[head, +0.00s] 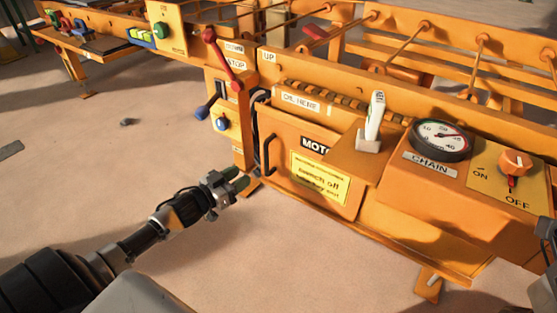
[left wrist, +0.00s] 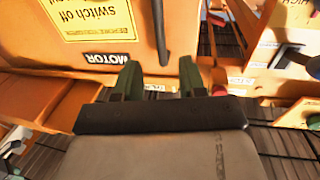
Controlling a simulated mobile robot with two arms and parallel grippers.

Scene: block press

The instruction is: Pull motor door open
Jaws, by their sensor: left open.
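The motor door (head: 283,140) is an orange panel with a MOTOR label and a yellow warning sign. Its black upright bar handle (head: 268,155) is near the door's left edge. My left gripper (head: 240,181) is open and empty, low and to the left of the handle, apart from it. In the left wrist view the door (left wrist: 160,12) appears upside down, with the dark handle (left wrist: 161,35) ahead of the gap between my green fingertips (left wrist: 160,76). I cannot tell whether the door is fully closed.
A gauge (head: 441,139) and an ON/OFF switch (head: 514,164) are at right. The floor (head: 110,170) in front is mostly clear.

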